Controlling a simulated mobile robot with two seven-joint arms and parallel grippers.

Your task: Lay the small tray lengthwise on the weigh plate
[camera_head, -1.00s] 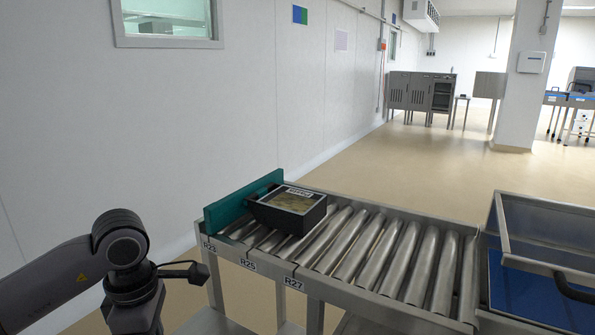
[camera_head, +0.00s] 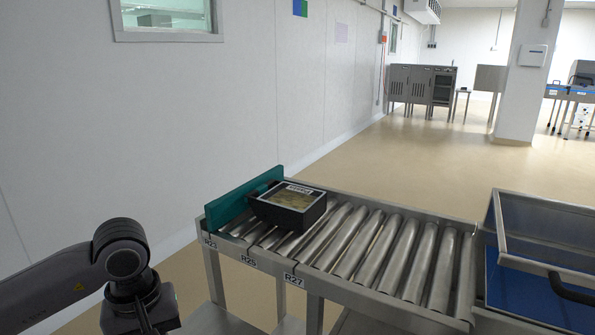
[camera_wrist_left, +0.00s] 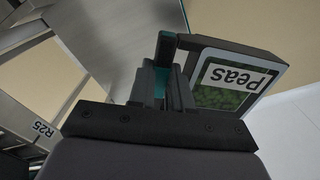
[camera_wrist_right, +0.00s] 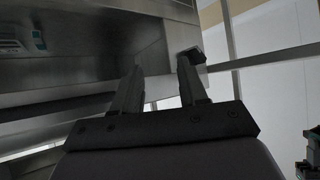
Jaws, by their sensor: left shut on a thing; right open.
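A black tray with a white "Peas" label (camera_wrist_left: 238,80) over green contents shows in the left wrist view. My right gripper (camera_wrist_right: 161,68) is open and empty in the right wrist view, near a dim metal surface. I cannot make out the weigh plate in any view.
Another black, film-topped tray (camera_head: 290,207) sits on the roller conveyor (camera_head: 375,248) against a teal stop (camera_head: 240,203). A metal-framed bin with a blue floor (camera_head: 530,295) stands at right. A wall runs along the left.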

